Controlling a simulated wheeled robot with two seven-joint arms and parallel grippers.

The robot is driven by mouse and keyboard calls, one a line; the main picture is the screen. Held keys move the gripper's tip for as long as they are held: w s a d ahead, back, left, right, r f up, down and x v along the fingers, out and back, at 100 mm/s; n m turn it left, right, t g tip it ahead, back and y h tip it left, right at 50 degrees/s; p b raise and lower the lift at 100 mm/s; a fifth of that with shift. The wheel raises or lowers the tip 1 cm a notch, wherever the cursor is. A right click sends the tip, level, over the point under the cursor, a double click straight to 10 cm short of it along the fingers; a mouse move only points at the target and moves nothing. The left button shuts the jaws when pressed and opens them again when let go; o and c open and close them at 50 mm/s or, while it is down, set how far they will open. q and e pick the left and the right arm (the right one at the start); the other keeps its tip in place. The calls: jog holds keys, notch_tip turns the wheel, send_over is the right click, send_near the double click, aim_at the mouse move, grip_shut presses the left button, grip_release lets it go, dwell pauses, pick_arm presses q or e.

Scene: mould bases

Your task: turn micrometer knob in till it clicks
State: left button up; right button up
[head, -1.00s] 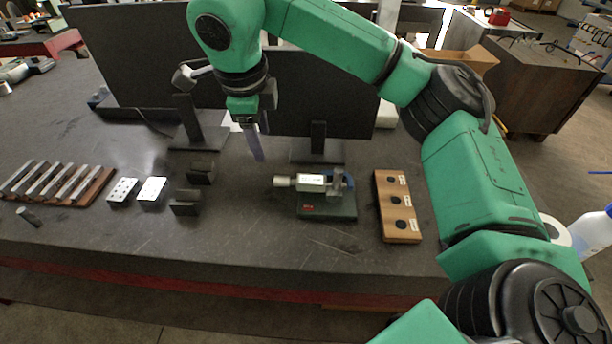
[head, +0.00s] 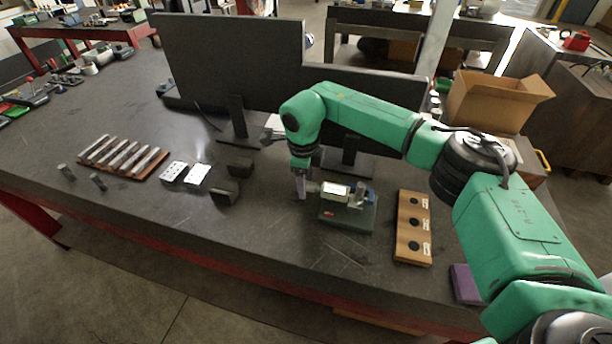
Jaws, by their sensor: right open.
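The micrometer (head: 336,190) lies clamped on a green stand (head: 349,214) near the front of the dark table, its knob end pointing left. My right gripper (head: 301,190) hangs down at the knob end. I cannot tell whether the fingers touch the knob. My left gripper is not in the head view.
A wooden board with black discs (head: 413,228) lies right of the stand. Dark blocks (head: 226,192), white hole plates (head: 197,175) and a rack of metal bars (head: 124,158) lie left. Monitors (head: 230,62) stand behind. The front of the table (head: 270,235) is clear.

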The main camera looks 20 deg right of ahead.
jog(key=shift+w+f, duration=0.15)
grip_shut()
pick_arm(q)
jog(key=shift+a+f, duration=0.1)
